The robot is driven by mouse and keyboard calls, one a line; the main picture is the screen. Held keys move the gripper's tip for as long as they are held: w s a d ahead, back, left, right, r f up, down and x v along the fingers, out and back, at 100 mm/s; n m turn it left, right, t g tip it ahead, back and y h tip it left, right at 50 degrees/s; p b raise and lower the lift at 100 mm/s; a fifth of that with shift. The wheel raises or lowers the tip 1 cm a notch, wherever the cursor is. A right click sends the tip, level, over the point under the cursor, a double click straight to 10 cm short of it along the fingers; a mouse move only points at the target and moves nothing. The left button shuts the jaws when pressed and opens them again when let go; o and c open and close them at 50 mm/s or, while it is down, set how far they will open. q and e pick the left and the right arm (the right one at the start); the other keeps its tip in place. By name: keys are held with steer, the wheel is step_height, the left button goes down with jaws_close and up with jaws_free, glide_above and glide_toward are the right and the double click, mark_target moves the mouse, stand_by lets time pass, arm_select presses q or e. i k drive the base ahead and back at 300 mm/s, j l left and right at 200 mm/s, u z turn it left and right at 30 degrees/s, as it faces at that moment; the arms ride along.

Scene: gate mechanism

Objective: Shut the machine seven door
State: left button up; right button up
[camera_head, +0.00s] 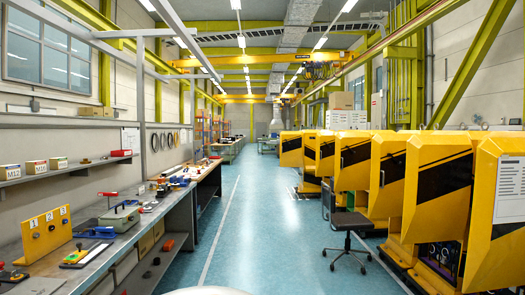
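A row of yellow machines with black diagonal stripes lines the right side of the aisle. The nearest yellow door panel (497,225) is cut by the right edge and carries a white sheet (511,190). The yellow panel (437,178) beside it stands out over a dark lower bay with equipment (440,255). More yellow panels (388,173) (352,160) follow farther back. No number seven is readable, so I cannot tell which door is machine seven's or how far it is open. Neither gripper is in view.
A black wheeled stool (348,222) stands in front of the machines. A long workbench (130,235) with tools and a numbered yellow board (45,232) runs along the left. The blue floor aisle (262,225) between them is clear.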

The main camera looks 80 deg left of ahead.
mark_target(291, 155)
steer(key=u, duration=2.35)
steer(key=i+u, duration=0.25)
steer(key=i, duration=0.7)
steer(key=i+j, duration=0.1)
steer(key=i, duration=7.5)
steer(key=j, duration=0.1)
